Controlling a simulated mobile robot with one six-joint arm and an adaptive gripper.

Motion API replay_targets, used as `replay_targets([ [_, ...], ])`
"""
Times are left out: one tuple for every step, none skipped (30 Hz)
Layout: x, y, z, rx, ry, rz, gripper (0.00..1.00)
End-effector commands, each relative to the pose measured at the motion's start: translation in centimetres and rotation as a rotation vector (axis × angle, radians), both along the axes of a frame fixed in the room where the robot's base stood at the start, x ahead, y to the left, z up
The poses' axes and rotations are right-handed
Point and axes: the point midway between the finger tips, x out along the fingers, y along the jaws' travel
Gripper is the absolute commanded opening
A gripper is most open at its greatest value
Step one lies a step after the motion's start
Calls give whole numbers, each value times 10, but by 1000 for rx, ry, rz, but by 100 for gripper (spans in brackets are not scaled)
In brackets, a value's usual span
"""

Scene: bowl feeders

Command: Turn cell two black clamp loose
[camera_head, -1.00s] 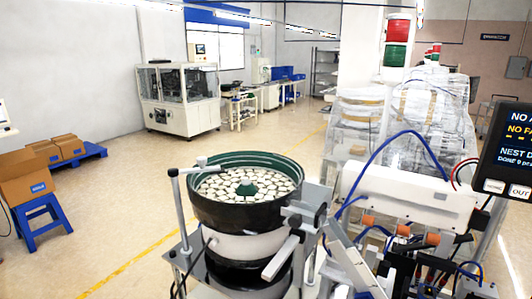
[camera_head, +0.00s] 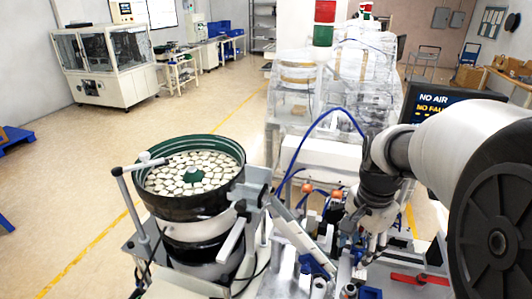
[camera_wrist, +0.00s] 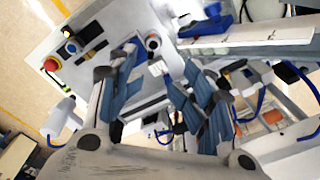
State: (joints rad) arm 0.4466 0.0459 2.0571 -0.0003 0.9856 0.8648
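My gripper (camera_wrist: 163,88) shows in the wrist view with its two blue-grey fingers spread well apart and nothing visible between them. In the head view my arm comes in from the right, and its end hangs low over the crowded machine bench; the fingers are hard to make out there. The black clamp cannot be told apart for certain.
A bowl feeder (camera_head: 193,205) full of pale parts stands left of the arm. A screen (camera_head: 440,105) reading "NO AIR" is partly hidden behind my arm. A red handle (camera_head: 420,279) lies at the bench front. Open floor (camera_head: 60,190) lies to the left.

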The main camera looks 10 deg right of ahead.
Motion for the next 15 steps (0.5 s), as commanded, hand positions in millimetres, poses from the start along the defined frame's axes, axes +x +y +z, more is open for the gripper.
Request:
replay_targets([
  [3,-12,1,12,20,-69,46],
  [4,-18,-2,17,28,-103,46],
  [6,-23,-3,21,35,-138,46],
  [6,-26,-5,24,39,-158,46],
  [7,-29,-6,26,42,-174,46],
  [7,-31,-7,27,45,-189,46],
  [8,-32,-8,28,46,-195,46],
  [8,-32,-8,28,46,-199,46],
  [8,-32,-9,28,46,-201,46],
  [8,-32,-10,28,46,-200,46],
  [8,-32,-12,28,47,-200,46],
  [8,-32,-14,29,47,-199,46],
  [7,-32,-17,28,48,-199,46],
  [7,-32,-21,28,48,-198,46],
  [7,-31,-26,29,49,-198,46],
])
